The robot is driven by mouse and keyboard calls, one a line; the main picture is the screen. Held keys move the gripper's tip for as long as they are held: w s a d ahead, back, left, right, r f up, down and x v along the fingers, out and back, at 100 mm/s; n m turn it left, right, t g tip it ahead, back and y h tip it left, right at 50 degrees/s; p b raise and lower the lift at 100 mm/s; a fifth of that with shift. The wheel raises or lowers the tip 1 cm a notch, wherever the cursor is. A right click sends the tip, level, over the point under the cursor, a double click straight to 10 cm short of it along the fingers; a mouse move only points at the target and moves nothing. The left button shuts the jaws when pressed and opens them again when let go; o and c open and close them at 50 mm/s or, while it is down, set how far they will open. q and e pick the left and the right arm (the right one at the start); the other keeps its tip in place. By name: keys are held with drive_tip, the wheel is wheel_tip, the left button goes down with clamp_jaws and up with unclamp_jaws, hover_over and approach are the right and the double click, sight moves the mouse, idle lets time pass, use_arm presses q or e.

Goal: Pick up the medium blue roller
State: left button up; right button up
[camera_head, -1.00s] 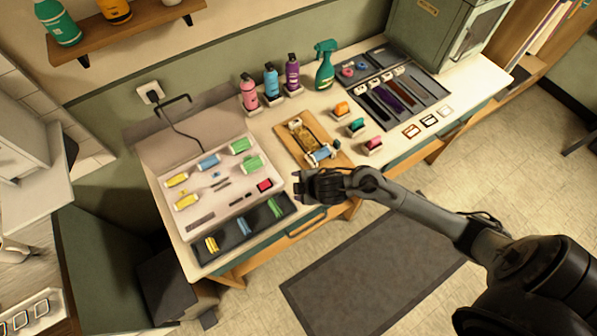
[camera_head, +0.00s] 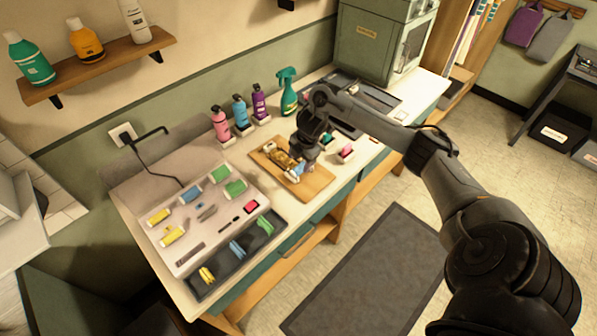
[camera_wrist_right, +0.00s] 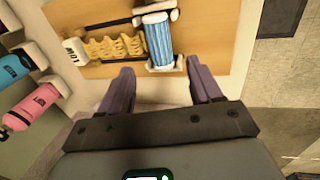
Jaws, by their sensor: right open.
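A blue ribbed roller (camera_wrist_right: 158,42) lies between white end supports on the wooden board (camera_wrist_right: 205,25), beside a tan wavy piece (camera_wrist_right: 112,47). In the head view this roller (camera_head: 302,169) is partly hidden by my right gripper (camera_head: 303,158). My right gripper (camera_wrist_right: 160,80) is open and empty just above the board, its purple fingers apart and short of the roller. Another blue roller (camera_head: 191,193) lies in the pale tray, and a blue piece (camera_head: 237,249) lies in the dark tray; I cannot tell their sizes. My left gripper is not in view.
The pale tray (camera_head: 186,254) holds yellow, green and blue rollers; the dark tray (camera_head: 215,272) is in front. Pink (camera_head: 221,124), blue (camera_head: 240,112) and purple (camera_head: 259,103) bottles and a green spray bottle (camera_head: 287,92) stand behind the board. A pink block (camera_head: 346,151) is right of it.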

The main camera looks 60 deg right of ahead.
sight(298, 168)
drive_tip(key=shift+p+x, duration=0.4)
drive_tip(key=shift+x, duration=2.6)
drive_tip(key=shift+s+d, duration=0.1)
drive_tip(key=c, duration=1.1)
drive_tip(key=shift+c, duration=0.2)
